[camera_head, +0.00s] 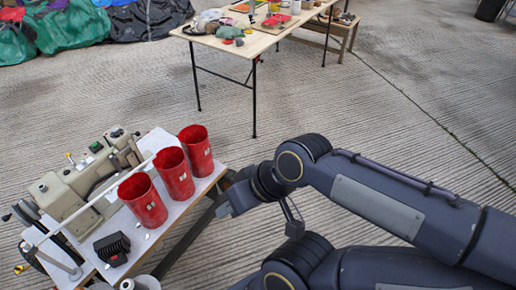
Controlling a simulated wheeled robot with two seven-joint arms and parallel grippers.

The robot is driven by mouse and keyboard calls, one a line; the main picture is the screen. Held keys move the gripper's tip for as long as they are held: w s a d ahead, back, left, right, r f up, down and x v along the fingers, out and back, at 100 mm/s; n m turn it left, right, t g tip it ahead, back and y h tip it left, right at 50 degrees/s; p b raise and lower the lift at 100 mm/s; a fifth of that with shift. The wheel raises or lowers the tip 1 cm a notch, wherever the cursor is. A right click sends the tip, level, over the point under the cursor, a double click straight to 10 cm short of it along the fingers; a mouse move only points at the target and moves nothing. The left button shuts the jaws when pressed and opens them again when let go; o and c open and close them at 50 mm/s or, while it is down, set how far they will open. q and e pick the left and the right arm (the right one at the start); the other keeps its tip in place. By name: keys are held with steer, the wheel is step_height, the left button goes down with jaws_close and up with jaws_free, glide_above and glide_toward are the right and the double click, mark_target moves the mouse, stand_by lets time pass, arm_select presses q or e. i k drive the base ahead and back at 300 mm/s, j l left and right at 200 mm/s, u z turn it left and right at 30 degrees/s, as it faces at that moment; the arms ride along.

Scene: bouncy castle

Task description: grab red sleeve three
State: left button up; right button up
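Three red sleeves stand upright in a slanting row on the white sewing table. The near red sleeve (142,203) is at the left of the row, the middle red sleeve (175,174) is behind it, and the far red sleeve (196,152) is at the right end. Each bears small pale marks that are too small to read. My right gripper (226,206) is just off the table's right edge, lower right of the far sleeve and apart from all three. Its fingers are small and dark, so their opening cannot be told. My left gripper is not in view.
A beige sewing machine (65,192) stands left of the sleeves on the sewing table (172,222). A black ribbed block (112,246) and white spools (140,284) are near its front. A cluttered wooden table (262,40) stands farther back. Concrete floor between the tables is clear.

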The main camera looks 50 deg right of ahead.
mark_target(195, 140)
steer(key=z, duration=0.95)
steer(key=i+l, duration=0.25)
steer(key=i+l+u, duration=0.95)
steer(key=l, duration=0.2)
steer(key=k+u, duration=0.1)
steer(key=u, duration=0.7)
